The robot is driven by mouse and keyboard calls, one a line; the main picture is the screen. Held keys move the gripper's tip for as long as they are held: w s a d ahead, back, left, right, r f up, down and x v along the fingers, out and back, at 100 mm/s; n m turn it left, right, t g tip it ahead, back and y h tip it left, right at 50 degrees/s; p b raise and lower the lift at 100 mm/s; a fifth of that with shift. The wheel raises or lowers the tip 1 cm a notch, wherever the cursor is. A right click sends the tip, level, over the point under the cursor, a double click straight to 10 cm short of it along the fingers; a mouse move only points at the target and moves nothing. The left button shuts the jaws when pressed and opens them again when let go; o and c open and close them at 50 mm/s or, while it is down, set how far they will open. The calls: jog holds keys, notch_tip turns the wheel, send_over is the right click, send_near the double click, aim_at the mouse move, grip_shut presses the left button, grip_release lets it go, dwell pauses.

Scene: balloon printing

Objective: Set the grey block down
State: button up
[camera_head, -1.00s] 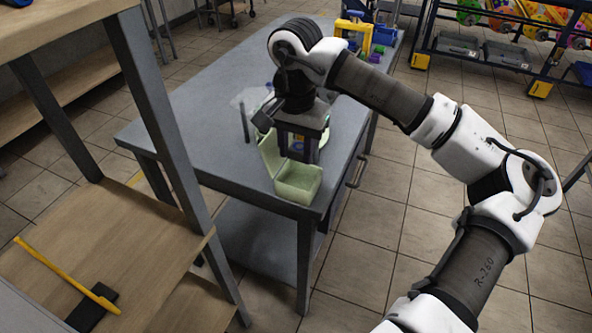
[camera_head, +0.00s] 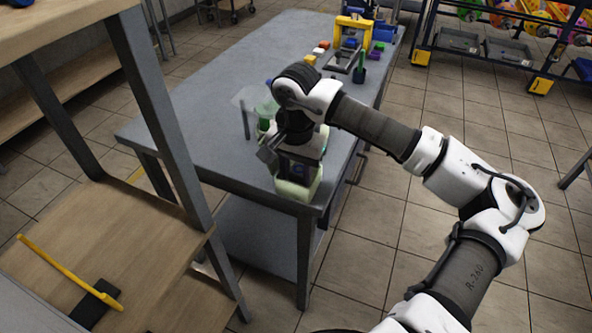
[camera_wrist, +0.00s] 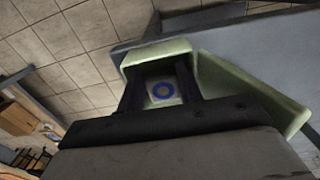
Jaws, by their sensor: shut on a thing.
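My gripper (camera_head: 299,172) is over the pale green box (camera_head: 290,191) at the near corner of the grey table. The green box's rim (camera_wrist: 153,55) surrounds the block and fingertips on the visible sides. The box's open lid (camera_wrist: 255,92) leans out to the right. The block's underside is hidden, so I cannot tell whether it touches the box floor. In the head view, my gripper hides most of the box and block.
The grey table (camera_head: 215,90) has free room at its left and middle. A clear sheet on a stand (camera_head: 246,100) and a green cylinder (camera_head: 264,122) are beside my wrist. A yellow frame (camera_head: 352,32) and several coloured blocks stand at the far end. A wooden shelf (camera_head: 100,240) is at left.

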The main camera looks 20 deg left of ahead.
aim_at(296, 175)
jog(key=shift+f+b, duration=0.5)
jog(key=shift+b, duration=0.1)
jog(key=o, duration=0.7)
jog(key=shift+o, duration=0.2)
jog(key=shift+r, duration=0.15)
jog(key=shift+r+p, duration=0.9)
jog(key=shift+p, duration=0.15)
notch_tip(296, 175, up, 11)
jog(key=b, duration=0.2)
jog(key=shift+r, duration=0.15)
